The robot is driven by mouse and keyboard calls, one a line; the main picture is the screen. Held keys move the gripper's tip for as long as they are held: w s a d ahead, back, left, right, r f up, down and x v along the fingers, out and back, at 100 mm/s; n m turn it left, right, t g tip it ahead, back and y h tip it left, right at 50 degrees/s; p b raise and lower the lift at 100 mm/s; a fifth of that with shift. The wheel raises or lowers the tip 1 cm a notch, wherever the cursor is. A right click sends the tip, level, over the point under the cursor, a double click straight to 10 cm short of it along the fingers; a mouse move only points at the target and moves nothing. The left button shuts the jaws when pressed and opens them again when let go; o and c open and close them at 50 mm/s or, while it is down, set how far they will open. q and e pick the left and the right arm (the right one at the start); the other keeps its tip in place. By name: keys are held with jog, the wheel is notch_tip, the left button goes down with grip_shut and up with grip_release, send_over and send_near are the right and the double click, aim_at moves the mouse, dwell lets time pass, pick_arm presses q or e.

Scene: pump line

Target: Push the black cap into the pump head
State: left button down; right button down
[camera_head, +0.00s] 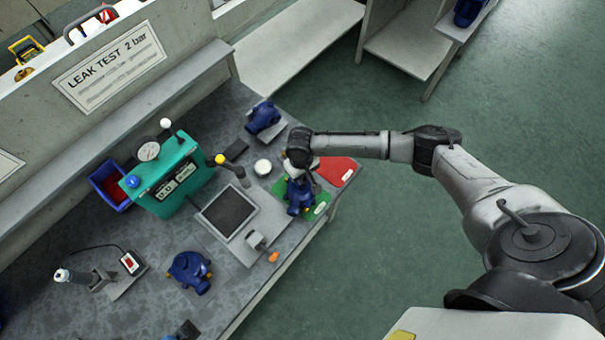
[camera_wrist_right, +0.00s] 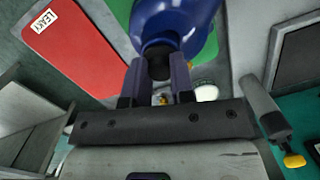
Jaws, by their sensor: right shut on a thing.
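The blue pump head (camera_head: 299,197) stands on the green mat (camera_head: 318,212) at the right end of the bench. In the right wrist view the pump head (camera_wrist_right: 175,22) fills the top middle. The black cap (camera_wrist_right: 159,66) sits between the fingers of my right gripper (camera_wrist_right: 158,84), which is shut on it. The cap is at the pump head's near end; I cannot tell how deep it sits. In the head view my right gripper (camera_head: 300,176) is just above the pump head and hides its top. My left gripper is not in view.
A green tester (camera_head: 172,174), a grey plate (camera_head: 228,213), a white round dish (camera_head: 263,167) and other blue pumps (camera_head: 189,271) stand on the bench. The floor to the right is free.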

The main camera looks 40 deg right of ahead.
jog(key=shift+f, duration=0.25)
jog(key=c, duration=0.9)
grip_release()
jog(key=shift+r, duration=0.1)
jog(key=shift+r+p, duration=0.1)
jog(key=shift+p, duration=0.2)
jog(key=shift+r+p, duration=0.5)
jog(key=shift+w+d+r+p, duration=0.1)
jog(key=shift+w+r+p, duration=0.05)
jog(key=shift+r+p, duration=1.1)
jog(key=shift+w+r+p, duration=0.15)
jog(key=shift+r+p, duration=0.95)
jog(key=shift+p, duration=0.25)
